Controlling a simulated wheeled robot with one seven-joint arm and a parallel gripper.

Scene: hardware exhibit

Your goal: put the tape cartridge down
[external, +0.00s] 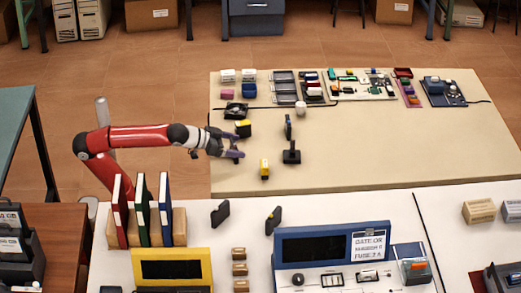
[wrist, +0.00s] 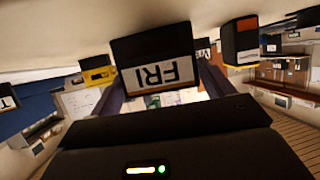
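A black tape cartridge (wrist: 155,65) with a white label reading "FRI", upside down in the picture, fills the middle of the wrist view. My gripper (wrist: 163,88) has one finger against each side of it. In the external view my gripper (external: 236,145) is low over the left part of the beige table, and the held cartridge is hard to make out between the dark fingers. I cannot tell whether it touches the table. A black-and-yellow cartridge (external: 243,128) stands just behind the gripper. Another yellow-and-black one (external: 264,168) stands to the right and nearer the camera.
A black stand (external: 291,154) is right of the gripper, with a dark upright piece (external: 288,127) behind it. The beige table's (external: 410,145) right part is clear.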

